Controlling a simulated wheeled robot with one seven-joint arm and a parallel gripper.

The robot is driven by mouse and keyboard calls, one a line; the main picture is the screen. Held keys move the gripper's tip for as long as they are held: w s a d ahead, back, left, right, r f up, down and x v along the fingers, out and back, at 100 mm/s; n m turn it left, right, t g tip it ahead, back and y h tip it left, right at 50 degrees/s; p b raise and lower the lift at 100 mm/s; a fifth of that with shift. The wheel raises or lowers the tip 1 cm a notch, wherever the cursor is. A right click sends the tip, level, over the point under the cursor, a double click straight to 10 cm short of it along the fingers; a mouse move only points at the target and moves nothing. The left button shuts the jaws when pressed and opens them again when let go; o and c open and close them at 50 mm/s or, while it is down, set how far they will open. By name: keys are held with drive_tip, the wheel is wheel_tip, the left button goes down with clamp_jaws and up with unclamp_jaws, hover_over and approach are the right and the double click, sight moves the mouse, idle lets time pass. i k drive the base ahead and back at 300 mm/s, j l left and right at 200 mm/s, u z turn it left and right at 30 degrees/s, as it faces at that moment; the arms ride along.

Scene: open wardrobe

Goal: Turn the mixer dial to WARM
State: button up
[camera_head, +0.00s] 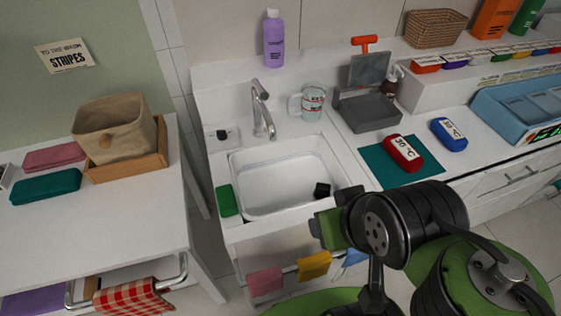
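The mixer dial (222,134) is a small dark knob on a pale plate at the back left of the sink, left of the chrome tap (263,110). Its markings are too small to read, so its setting cannot be told. My gripper (323,190) seems to be the dark end over the right side of the white sink (262,205), by the green part of my arm. It is well to the right of and in front of the dial, apart from it. Its fingers cannot be made out.
A glass mug (312,102), a purple bottle (274,40) and a grey box (368,110) stand behind the sink. A green sponge (226,200) lies on its left rim. Red (403,152) and blue (448,134) bundles lie to the right. The counter around the dial is clear.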

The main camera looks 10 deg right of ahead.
sight(222, 134)
drive_tip(key=j+z, duration=0.3)
drive_tip(key=j, duration=0.35)
drive_tip(key=k+j+z, duration=0.15)
drive_tip(key=j+z, duration=0.2)
drive_tip(key=j, duration=0.3)
